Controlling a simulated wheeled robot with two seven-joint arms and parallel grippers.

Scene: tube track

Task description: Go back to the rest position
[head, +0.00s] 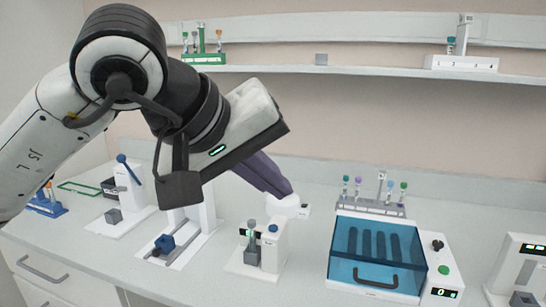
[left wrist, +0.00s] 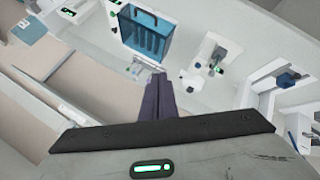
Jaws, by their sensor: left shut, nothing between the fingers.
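My left arm comes in from the left in the head view and crosses over the bench. Its gripper (head: 284,189) has dark purple fingers that are shut with nothing between them. The fingers point down and to the right, and in the picture their tips overlap a small white device (head: 290,206); I cannot tell the gap. In the left wrist view the shut gripper (left wrist: 157,80) shows against the bench. My right gripper is in neither view.
A blue-lidded machine (head: 376,255) stands on the bench (head: 300,297) at the right, before a tube rack (head: 371,207). A white tube device (head: 270,250) stands front centre. A shelf (head: 370,70) with a green rack (head: 204,59) runs behind.

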